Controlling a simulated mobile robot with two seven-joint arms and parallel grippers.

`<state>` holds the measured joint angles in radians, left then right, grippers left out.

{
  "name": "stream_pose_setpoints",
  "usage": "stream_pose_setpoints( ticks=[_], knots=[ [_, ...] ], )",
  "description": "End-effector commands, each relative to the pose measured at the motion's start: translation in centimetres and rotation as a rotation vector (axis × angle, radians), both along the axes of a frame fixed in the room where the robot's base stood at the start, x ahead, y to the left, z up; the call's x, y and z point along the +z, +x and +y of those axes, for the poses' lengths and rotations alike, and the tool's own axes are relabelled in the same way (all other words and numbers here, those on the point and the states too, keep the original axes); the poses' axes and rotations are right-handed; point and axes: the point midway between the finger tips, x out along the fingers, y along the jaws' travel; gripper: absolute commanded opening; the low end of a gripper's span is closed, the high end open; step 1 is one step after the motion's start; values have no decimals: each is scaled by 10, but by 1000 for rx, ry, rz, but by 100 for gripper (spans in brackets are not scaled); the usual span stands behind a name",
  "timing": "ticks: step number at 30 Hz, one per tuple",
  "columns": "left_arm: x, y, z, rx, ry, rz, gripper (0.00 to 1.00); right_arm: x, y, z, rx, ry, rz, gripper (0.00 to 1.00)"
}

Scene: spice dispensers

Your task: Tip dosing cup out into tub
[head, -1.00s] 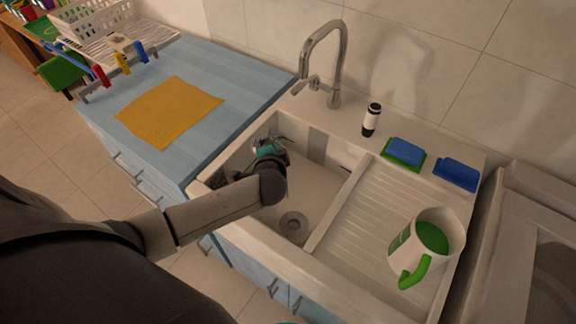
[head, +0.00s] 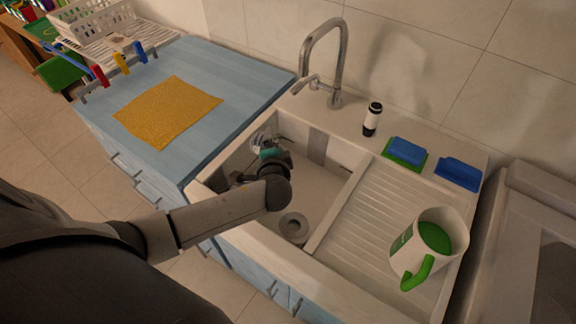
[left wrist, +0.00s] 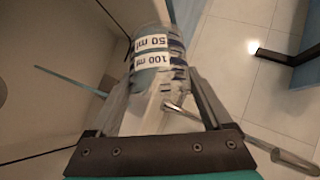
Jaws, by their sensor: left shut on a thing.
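The dosing cup (left wrist: 158,62) is clear, with white 50 ml and 100 ml labels, and fills the space between the fingers in the left wrist view. My left gripper (head: 262,146) is shut on it. In the head view the cup (head: 259,141) is a small clear shape at the gripper's far end, over the left part of the sink tub (head: 318,185). The cup's exact tilt and whether anything is left inside cannot be told. The tub is pale, with a round drain (head: 293,227) in its floor. My right gripper is not in view.
A tap (head: 325,60) stands behind the tub. A ribbed drainboard (head: 365,222) lies to its right, with a white jug with a green handle (head: 428,243). Blue sponges (head: 458,172) and a small bottle (head: 373,119) stand at the back. A blue counter with a yellow cloth (head: 168,110) is left.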

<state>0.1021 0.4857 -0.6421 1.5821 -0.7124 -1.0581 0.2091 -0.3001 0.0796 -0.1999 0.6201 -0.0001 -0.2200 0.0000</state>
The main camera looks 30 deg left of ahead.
Motion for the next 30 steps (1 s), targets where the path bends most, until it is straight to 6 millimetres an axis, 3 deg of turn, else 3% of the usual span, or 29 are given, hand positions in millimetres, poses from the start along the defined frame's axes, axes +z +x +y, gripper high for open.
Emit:
stream_pose_setpoints(
  ticks=[30],
  knots=[
    [2,0,-3,-1,113,-17,11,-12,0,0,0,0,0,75]
  ],
)
